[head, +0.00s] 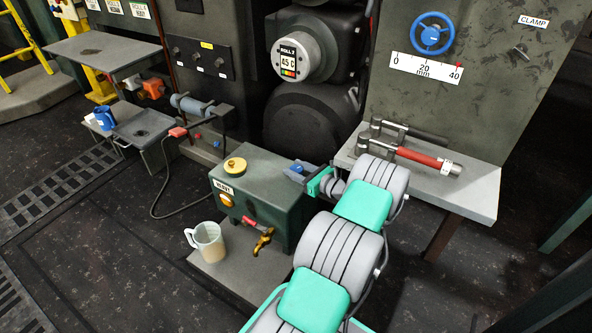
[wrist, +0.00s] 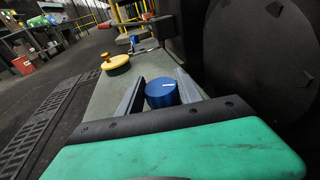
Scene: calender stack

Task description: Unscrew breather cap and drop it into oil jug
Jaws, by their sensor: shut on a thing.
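A blue round cap with a white line on top, which looks like the breather cap, sits at the right end of the green tank's top. It shows in the head view (head: 296,168) and in the wrist view (wrist: 161,93). My gripper (wrist: 160,82) has one finger on each side of it and is shut on it; the cap looks upright and low at the tank top. In the head view my gripper (head: 300,172) reaches it from the right. The oil jug (head: 209,243), pale and translucent with a handle, stands on the plate in front of the tank.
The green tank (head: 252,210) carries a yellow cap (head: 235,166), also in the wrist view (wrist: 116,65). A brass tap (head: 263,240) with a red handle juts from its front, right of the jug. A grey ledge (head: 470,190) with a red-handled tool (head: 420,156) lies right. A cable (head: 158,205) hangs left.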

